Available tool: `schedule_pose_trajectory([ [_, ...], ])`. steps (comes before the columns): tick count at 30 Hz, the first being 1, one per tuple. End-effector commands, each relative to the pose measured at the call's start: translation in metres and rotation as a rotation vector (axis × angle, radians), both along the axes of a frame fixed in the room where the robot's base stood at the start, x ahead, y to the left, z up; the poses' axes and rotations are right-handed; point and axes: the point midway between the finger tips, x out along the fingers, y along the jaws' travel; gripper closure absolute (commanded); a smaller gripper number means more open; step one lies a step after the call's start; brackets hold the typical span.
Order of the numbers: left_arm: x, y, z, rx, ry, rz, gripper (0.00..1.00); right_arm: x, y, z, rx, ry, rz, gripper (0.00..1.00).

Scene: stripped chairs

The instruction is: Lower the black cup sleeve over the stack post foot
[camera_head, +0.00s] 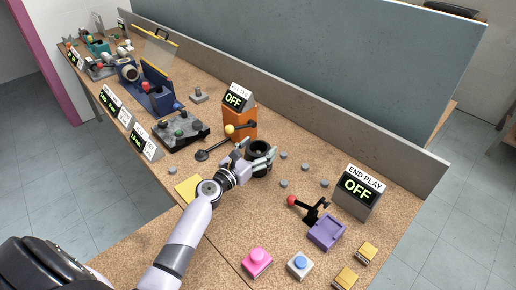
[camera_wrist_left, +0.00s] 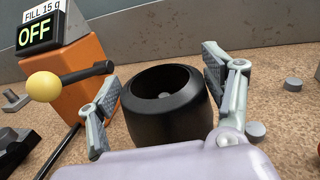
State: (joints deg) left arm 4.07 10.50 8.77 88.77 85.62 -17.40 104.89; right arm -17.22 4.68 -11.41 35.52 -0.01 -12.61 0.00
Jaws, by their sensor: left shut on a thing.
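The black cup sleeve (camera_head: 260,147) is a wide dark ring with an open top, in the middle of the bench. My left gripper (camera_head: 254,160) is shut on it, with one finger at each side. In the left wrist view the sleeve (camera_wrist_left: 160,120) is upright between the pads and looks at or close above the bench surface; I cannot tell which. A small grey round thing (camera_wrist_left: 165,95) shows inside its opening; whether this is the stack post foot is unclear. My right gripper is not in view.
An orange stand (camera_head: 240,122) with an OFF display and a yellow-knobbed lever are behind left. Several small grey discs (camera_head: 284,184) lie right of the sleeve. A purple block (camera_head: 326,232), a red-knobbed lever and an END PLAY display (camera_head: 357,190) are further right.

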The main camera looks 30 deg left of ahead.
Motion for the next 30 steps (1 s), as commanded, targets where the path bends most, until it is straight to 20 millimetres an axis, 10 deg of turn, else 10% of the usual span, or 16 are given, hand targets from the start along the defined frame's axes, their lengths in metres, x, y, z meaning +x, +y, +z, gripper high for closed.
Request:
schedule_pose_trajectory([
  [30,0.0,0.0,-0.016,0.0,0.0,0.0,0.54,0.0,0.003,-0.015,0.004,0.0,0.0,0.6],
])
